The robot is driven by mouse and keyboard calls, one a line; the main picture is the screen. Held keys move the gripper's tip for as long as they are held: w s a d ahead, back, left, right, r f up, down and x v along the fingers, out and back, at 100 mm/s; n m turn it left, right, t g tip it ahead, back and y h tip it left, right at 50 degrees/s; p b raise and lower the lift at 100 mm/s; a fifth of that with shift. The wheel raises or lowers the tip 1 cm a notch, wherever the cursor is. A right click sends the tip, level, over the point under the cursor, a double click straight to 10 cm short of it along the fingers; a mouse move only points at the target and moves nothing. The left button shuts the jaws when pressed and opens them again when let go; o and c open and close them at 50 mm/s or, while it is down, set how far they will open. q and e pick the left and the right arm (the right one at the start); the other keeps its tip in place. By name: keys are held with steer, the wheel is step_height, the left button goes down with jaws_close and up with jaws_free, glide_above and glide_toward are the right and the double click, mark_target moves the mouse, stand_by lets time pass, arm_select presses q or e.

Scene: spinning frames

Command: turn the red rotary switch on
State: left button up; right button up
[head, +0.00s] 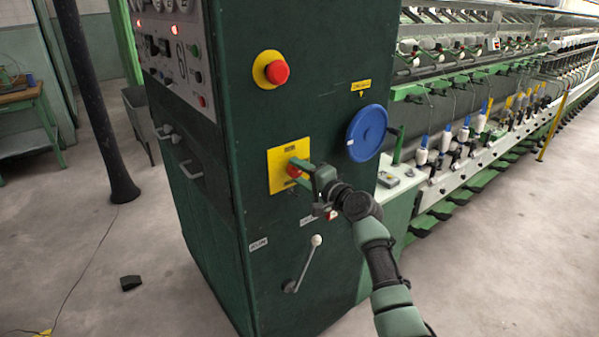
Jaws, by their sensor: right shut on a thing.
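The red rotary switch (294,170) sits on a yellow plate (278,172) on the front of the dark green cabinet. My right gripper (297,172) reaches in from the lower right and is shut on the switch's red knob, with a finger on either side. The fingers cover part of the knob, and its turned position is hard to make out. My left gripper is not in the head view.
A red mushroom button (276,72) is above the switch. A blue handwheel (367,133) is to its right, and a lever with a white ball (308,262) is below. The spinning frame (480,130) runs off to the right. Open floor lies at left.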

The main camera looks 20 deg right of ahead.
steer(key=o, duration=1.4)
steer(key=shift+b+v, duration=0.8)
steer(key=shift+v, duration=3.1)
steer(key=shift+f, duration=0.1)
